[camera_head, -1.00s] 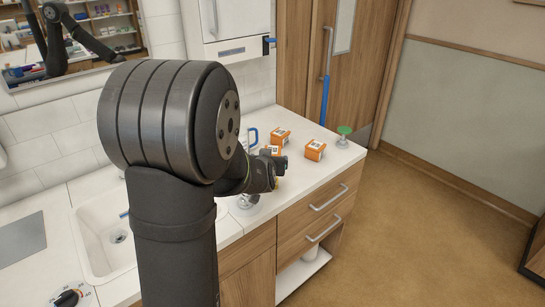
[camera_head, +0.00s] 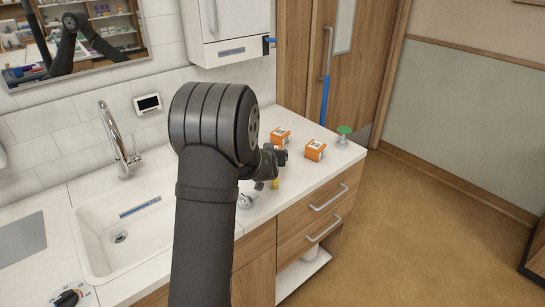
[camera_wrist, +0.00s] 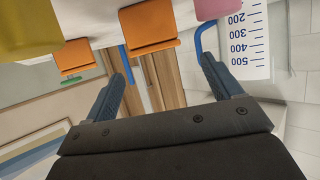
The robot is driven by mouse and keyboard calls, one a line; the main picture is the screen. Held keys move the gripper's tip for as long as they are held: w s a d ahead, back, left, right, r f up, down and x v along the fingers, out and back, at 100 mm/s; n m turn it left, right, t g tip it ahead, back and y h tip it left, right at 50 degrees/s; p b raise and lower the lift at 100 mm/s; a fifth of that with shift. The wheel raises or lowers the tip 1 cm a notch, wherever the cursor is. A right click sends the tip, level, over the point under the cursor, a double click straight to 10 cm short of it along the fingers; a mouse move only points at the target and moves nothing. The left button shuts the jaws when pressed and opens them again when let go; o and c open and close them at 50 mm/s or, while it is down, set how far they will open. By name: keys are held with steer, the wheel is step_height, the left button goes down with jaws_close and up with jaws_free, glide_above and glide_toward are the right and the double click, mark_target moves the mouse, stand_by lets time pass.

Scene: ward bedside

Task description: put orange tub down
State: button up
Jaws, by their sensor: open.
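Two orange tubs with white labels stand on the counter in the head view, one near the wall (camera_head: 281,136) and one to its right (camera_head: 315,150). My gripper (camera_head: 279,157) is low over the counter, beside the left tub; its fingers are hard to make out there. In the wrist view, where the scene appears upside down, my gripper (camera_wrist: 168,82) has its two blue-grey fingers wide apart with nothing between them. A nearer orange tub (camera_wrist: 150,28) is beyond the fingers, apart from them, and another orange tub (camera_wrist: 75,57) is farther left.
A yellow object (camera_head: 275,184) stands just below my gripper. A green-topped item (camera_head: 344,131) is near the counter's right end (camera_head: 345,160). The wrist view shows a jug with printed marks (camera_wrist: 243,45) and a pink object (camera_wrist: 213,8). The sink (camera_head: 125,237) is left.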

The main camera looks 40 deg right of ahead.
steer(key=shift+f+x, duration=0.15)
steer(key=shift+x, duration=1.2)
steer(key=shift+f+x, duration=0.2)
steer(key=shift+x, duration=1.1)
steer(key=shift+s, duration=0.2)
steer(key=c, duration=1.3)
steer(key=shift+o, duration=0.2)
steer(key=shift+r, duration=0.15)
step_height(320, 180, up, 4)
steer(key=shift+r, duration=0.25)
steer(key=s+d+r, duration=0.2)
steer(key=s+r, duration=0.4)
steer(key=s, duration=0.5)
steer(key=shift+s+d, duration=0.15)
steer(key=shift+s, duration=0.05)
